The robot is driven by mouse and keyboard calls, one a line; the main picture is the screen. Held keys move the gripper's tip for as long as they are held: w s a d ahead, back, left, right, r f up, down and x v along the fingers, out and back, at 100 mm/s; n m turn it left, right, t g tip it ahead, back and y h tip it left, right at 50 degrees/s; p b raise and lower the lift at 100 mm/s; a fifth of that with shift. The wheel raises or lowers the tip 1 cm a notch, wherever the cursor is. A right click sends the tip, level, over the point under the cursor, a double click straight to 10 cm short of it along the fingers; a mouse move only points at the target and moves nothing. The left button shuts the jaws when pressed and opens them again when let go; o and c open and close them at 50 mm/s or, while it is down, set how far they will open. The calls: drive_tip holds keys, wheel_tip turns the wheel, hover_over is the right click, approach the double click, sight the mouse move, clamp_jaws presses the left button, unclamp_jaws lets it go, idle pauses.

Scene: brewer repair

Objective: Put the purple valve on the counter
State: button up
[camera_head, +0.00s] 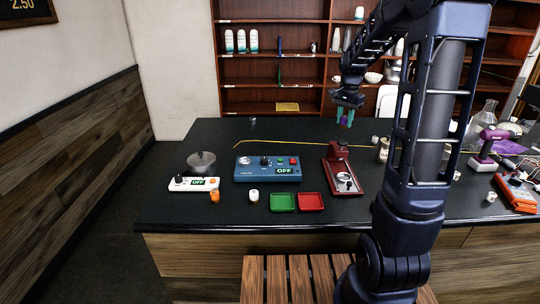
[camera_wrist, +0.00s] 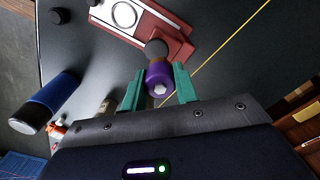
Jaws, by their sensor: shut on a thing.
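My gripper (camera_head: 345,117) has teal fingers and hangs above the dark counter (camera_head: 225,215), behind the red machine. In the wrist view my gripper (camera_wrist: 158,88) is shut on the purple valve (camera_wrist: 157,76), which sits between the two fingertips with a pale hexagonal end facing the camera. In the head view only a small purple patch of the valve shows between the fingers. The valve appears held above the counter surface. A dark round knob shows just beyond the valve in the wrist view; I cannot tell whether it touches it.
The red machine (camera_head: 342,173) stands just in front of my gripper. A blue box (camera_head: 267,168), a green tray (camera_head: 283,203) and a red tray (camera_head: 311,203) lie left of it. A yellow cord (camera_head: 290,145) runs behind. A purple tool (camera_head: 487,142) stands right. The counter's left-back area is mostly clear.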

drive_tip(key=s+a+n, duration=0.2)
drive_tip(key=a+n, duration=0.1)
drive_tip(key=a, duration=1.1)
drive_tip(key=n, duration=0.6)
hover_over(235, 201)
wheel_tip(235, 201, down, 20)
drive_tip(key=shift+r, duration=0.1)
drive_tip(key=shift+f, duration=0.2)
drive_tip(key=o, duration=1.1)
drive_tip(key=shift+c, duration=0.2)
wheel_tip(235, 201, up, 12)
drive_tip(key=shift+r, duration=0.2)
